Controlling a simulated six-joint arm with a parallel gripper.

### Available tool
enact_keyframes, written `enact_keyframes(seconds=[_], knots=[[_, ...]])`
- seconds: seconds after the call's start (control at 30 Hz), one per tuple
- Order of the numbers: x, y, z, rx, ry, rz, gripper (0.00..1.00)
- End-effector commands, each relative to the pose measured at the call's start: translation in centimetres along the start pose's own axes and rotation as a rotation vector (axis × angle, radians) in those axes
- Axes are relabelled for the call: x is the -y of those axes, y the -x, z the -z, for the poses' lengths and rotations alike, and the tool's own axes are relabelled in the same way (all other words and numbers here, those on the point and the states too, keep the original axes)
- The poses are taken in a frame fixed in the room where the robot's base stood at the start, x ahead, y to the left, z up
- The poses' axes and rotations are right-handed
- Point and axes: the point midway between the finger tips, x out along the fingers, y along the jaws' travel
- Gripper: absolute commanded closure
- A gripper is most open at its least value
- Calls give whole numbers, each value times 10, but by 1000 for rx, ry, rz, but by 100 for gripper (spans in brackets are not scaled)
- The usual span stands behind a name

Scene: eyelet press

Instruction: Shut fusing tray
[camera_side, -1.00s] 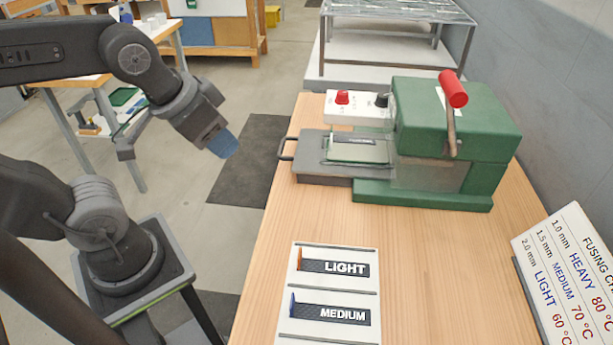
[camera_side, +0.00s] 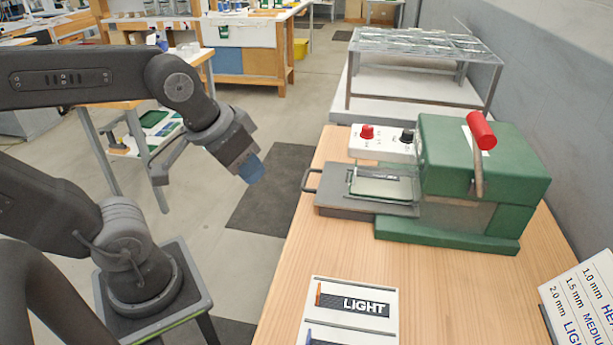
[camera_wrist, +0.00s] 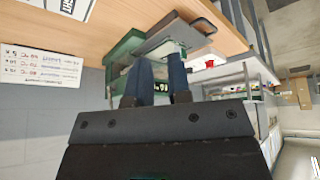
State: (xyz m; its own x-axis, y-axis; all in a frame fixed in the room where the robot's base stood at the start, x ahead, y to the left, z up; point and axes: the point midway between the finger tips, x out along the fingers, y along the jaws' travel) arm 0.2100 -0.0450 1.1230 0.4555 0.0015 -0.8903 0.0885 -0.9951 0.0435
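The grey fusing tray (camera_side: 340,198) sticks out of the left side of the green press (camera_side: 485,170), drawn out, with its loop handle (camera_side: 308,180) facing left. A pale green-edged plate with a dark labelled strip (camera_side: 381,174) lies on the tray; the label is too small to read. My gripper (camera_side: 252,169) hangs left of the handle, apart from it and a little higher, with blue fingertips. In the wrist view the two blue fingers (camera_wrist: 162,82) stand apart with nothing between them, and the tray (camera_wrist: 176,36) shows beyond them.
A red-handled lever (camera_side: 481,131) rises on the press. A white control box (camera_side: 383,142) with red and black knobs stands behind the tray. A LIGHT card (camera_side: 350,305) lies in front, a fusing chart (camera_side: 585,305) at right. Bare wood lies between.

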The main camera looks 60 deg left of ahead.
Motion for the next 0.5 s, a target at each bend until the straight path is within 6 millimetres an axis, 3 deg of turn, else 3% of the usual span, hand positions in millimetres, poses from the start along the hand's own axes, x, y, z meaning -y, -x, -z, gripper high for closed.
enact_keyframes(seconds=[0.2, 0.5], knots=[[35, -26, 40, 131, 679, 42, 100], [122, -79, 85, 289, 1818, 161, 100]])
